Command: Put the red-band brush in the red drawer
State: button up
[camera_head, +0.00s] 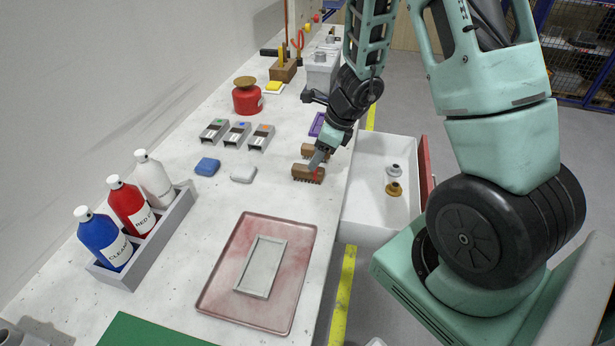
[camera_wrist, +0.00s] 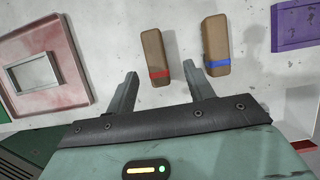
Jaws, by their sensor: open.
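The red-band brush (camera_head: 303,174) is a brown wooden block with dark bristles, lying on the bench near its right edge. In the wrist view the red-band brush (camera_wrist: 154,55) points its banded end toward my gripper (camera_wrist: 160,69). My gripper is open, with its fingertips on either side of that end; contact cannot be told. In the head view my gripper (camera_head: 317,163) partly covers the brush. A blue-band brush (camera_wrist: 216,45) lies beside it, near my right finger in the wrist view. The red drawer (camera_head: 424,168) stands pulled open, right of the bench.
The drawer holds a grey and a brass knob-like piece (camera_head: 394,188); its front part is clear. A pink tray (camera_head: 222,285) with a grey frame lies nearer. A purple piece (camera_wrist: 294,25) lies beyond the blue-band brush. Bottles (camera_head: 130,207) stand in a grey rack at left.

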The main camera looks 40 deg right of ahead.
aim_at(308, 174)
jog(key=shift+a+x, duration=0.15)
jog(key=shift+x, duration=1.35)
jog(key=shift+a+x, duration=0.2)
jog(key=shift+x, duration=1.25)
jog(key=shift+r, duration=0.1)
jog(key=shift+c, duration=0.3)
grip_shut()
